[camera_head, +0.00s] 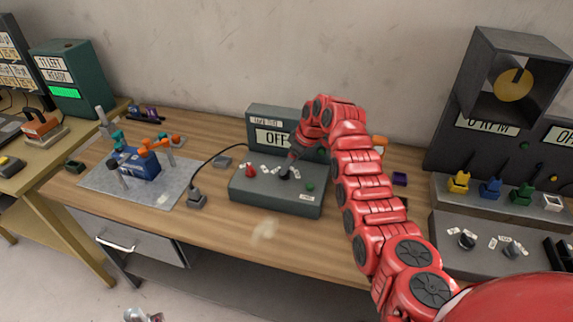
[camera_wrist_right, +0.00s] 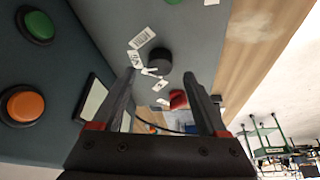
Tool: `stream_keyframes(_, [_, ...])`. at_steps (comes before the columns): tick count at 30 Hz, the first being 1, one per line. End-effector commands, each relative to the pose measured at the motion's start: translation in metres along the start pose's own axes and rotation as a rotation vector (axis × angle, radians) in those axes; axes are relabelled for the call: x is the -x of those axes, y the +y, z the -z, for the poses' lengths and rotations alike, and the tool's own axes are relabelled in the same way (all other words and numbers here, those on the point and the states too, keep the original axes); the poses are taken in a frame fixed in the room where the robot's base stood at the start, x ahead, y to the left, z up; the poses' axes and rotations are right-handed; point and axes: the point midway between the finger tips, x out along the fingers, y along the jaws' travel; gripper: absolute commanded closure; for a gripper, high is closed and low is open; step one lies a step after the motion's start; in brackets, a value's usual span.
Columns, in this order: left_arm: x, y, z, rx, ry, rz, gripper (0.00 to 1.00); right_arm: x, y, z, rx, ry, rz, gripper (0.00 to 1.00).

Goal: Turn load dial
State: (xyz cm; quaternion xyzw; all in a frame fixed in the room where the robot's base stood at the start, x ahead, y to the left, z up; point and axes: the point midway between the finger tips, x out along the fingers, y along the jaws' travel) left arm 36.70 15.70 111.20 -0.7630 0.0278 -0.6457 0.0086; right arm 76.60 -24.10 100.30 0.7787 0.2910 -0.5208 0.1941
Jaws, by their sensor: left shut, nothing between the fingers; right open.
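In the head view the right gripper (camera_head: 290,164) is over the box top and partly covers the dial (camera_head: 284,175).
A red switch (camera_head: 250,171) and a green button (camera_head: 310,187) sit either side of the dial. A grey mat (camera_head: 100,185) with a blue device (camera_head: 140,164) lies left. A dark machine (camera_head: 490,155) stands right. The wooden front edge (camera_head: 250,235) is clear.

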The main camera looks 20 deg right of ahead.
Motion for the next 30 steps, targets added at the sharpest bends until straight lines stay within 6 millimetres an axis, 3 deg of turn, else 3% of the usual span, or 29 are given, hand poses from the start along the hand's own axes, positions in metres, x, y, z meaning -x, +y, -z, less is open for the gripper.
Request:
stream_keyframes(10, [-0.013, -0.001, 0.002, 0.000, 0.000, 0.000, 1.00, -0.032, 0.000, 0.002, 0.002, 0.000, 0.000, 0.24])
stream_keyframes(23, [-0.013, -0.001, 0.002, 0.000, 0.000, 0.000, 1.00, -0.038, 0.000, 0.000, 0.001, 0.000, -0.001, 0.24])
stream_keyframes(30, [-0.013, -0.001, 0.002, 0.000, 0.000, 0.000, 1.00, -0.038, 0.000, 0.000, 0.001, 0.001, -0.001, 0.67])
